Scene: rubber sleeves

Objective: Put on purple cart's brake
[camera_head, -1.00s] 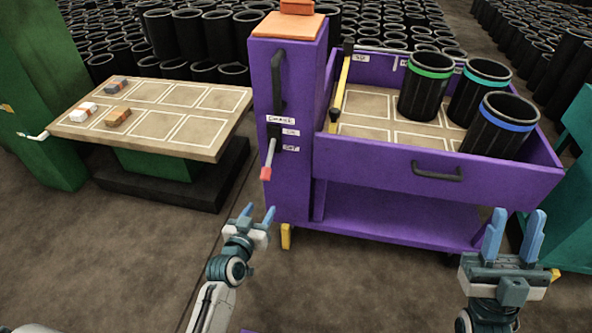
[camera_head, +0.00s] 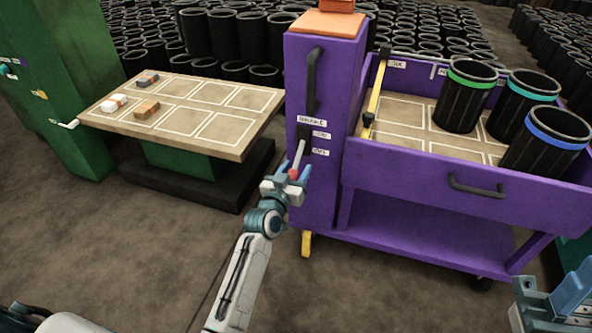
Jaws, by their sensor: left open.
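The purple cart (camera_head: 400,177) stands right of centre. Its front left post (camera_head: 322,190) carries a brake lever (camera_head: 298,156) with a red tip, hanging downward from a dark mount beside small white labels (camera_head: 320,135).
The cart's tray holds black sleeves with green (camera_head: 467,95), teal (camera_head: 522,105) and blue (camera_head: 545,145) bands. A table (camera_head: 205,110) with small blocks stands left, beside a green cabinet (camera_head: 55,80). Many black sleeves fill the back. The floor in front is clear.

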